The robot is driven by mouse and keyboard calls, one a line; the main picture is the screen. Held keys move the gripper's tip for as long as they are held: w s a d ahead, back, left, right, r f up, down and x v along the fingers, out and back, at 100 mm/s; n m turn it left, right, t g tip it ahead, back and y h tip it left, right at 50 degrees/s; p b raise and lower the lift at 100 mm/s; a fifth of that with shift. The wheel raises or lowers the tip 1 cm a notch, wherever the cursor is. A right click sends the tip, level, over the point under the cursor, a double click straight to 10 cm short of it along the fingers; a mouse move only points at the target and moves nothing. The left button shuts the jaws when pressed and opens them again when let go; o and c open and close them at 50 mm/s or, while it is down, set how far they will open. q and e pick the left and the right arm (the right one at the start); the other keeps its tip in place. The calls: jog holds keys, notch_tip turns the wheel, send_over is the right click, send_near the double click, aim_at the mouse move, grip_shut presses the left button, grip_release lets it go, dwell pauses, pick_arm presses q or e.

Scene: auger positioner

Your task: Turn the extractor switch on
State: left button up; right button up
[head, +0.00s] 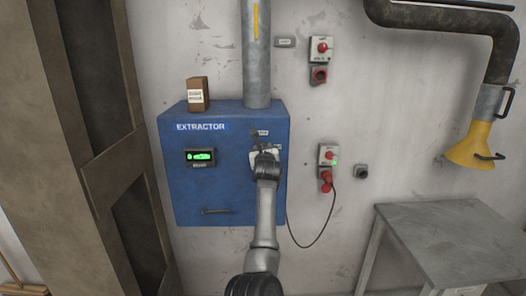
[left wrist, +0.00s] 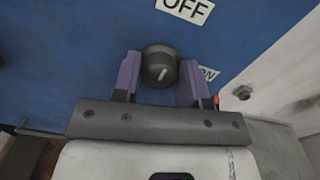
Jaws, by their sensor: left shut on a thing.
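The extractor (head: 222,190) is a blue wall box with an "EXTRACTOR" label and a green-lit display. Its switch is a dark round knob (left wrist: 158,66) with a pale pointer mark, seen in the left wrist view. An "OFF" label (left wrist: 186,8) is above the knob and an "ON" label (left wrist: 208,73) is to its right. The pale mark slants up and to the right. My left gripper (left wrist: 157,78) is shut on the knob, with one purple finger on each side. In the head view my left gripper (head: 265,150) covers the knob at the box's right side. My right gripper is not in view.
A small brown box (head: 198,90) stands on top of the extractor beside a grey vertical pipe (head: 256,60). Wall switch boxes (head: 327,155) and a hanging cable are to the right. A grey table (head: 440,225) stands at lower right, below a yellow hood (head: 475,145).

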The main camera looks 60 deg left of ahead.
pick_arm(q)
jog(key=shift+c, duration=1.4)
jog(key=shift+m+p, duration=0.5)
jog(key=shift+p, duration=0.2)
jog(key=m+p, duration=1.4)
jog(key=p, duration=0.6)
jog(key=shift+r, duration=0.1)
jog(key=shift+m+p, duration=1)
jog(key=shift+p, duration=0.05)
jog(key=shift+f+m+t+p, duration=0.25)
jog(key=shift+m+t+p, duration=0.15)
jog(key=shift+m+p, duration=0.15)
jog(key=shift+m, duration=0.25)
